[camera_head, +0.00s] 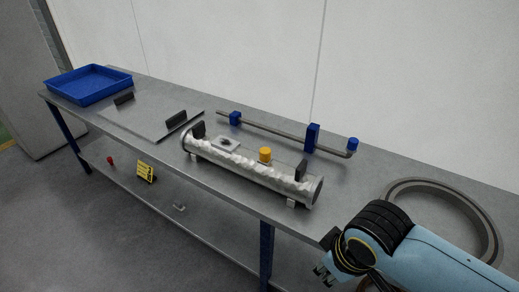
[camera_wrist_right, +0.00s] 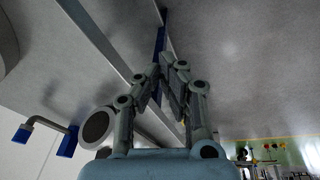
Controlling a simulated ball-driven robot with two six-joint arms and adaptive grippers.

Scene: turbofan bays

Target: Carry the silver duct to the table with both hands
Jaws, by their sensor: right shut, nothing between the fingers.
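The silver duct (camera_head: 245,167) lies along the metal table (camera_head: 345,195), near its front edge. It is a long crinkled cylinder with a flanged round end at the right and black grips near both ends. My right gripper (camera_head: 322,275) is low in front of the table, to the right of and apart from the duct. In the right wrist view the fingers (camera_wrist_right: 168,52) are together with nothing between them. The dark round duct end (camera_wrist_right: 97,127) shows beside them there. My left gripper is not in view.
A blue tray (camera_head: 87,84) and a flat panel with black handles (camera_head: 150,117) are at the table's left. A thin pipe with blue clamps (camera_head: 275,130) lies behind the duct. A grey ring (camera_head: 487,215) lies at the right. A yellow sign (camera_head: 146,172) stands on the lower shelf.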

